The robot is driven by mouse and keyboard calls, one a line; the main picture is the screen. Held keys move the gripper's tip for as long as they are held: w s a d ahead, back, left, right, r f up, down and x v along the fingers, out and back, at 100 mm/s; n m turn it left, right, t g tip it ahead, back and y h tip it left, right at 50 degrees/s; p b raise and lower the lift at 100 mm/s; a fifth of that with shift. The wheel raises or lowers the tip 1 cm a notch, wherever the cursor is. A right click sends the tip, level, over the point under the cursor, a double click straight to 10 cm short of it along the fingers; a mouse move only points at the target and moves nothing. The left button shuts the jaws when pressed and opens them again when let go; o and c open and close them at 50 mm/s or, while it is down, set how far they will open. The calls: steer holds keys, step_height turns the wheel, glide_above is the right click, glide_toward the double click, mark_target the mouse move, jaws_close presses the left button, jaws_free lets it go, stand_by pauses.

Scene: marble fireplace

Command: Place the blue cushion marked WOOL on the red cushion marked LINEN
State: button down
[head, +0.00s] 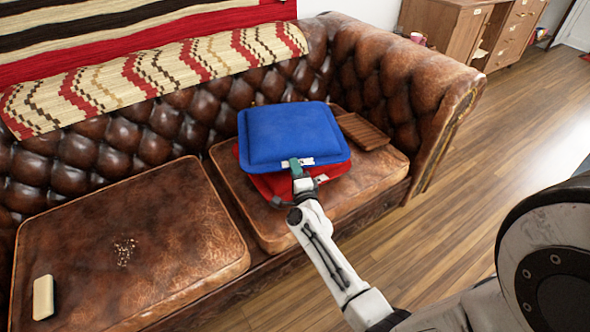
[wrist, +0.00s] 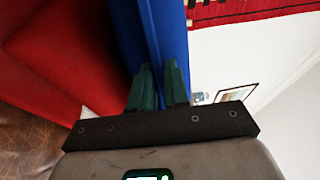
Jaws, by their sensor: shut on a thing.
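The blue cushion (head: 292,134) is over the red cushion (head: 262,184) on the right seat of the leather sofa in the head view. My gripper (head: 298,165) is shut on the front edge of the blue cushion, near a small white label. In the wrist view, the two green fingers (wrist: 157,88) pinch the blue cushion's edge (wrist: 165,30), with the red cushion (wrist: 75,50) beside it. The blue cushion hides most of the red one. I cannot tell whether the two cushions touch all over. The label lettering is too small to read.
The leather sofa's left seat (head: 150,225) holds a pale bar (head: 43,298) and scattered crumbs (head: 125,251). A brown slatted item (head: 362,131) lies right of the cushions. A patterned throw (head: 150,75) covers the backrest. Wooden floor (head: 480,160) lies open at right.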

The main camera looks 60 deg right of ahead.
steer(key=c, duration=1.6)
jaws_free()
steer(key=shift+f, duration=0.1)
steer(key=o, duration=0.5)
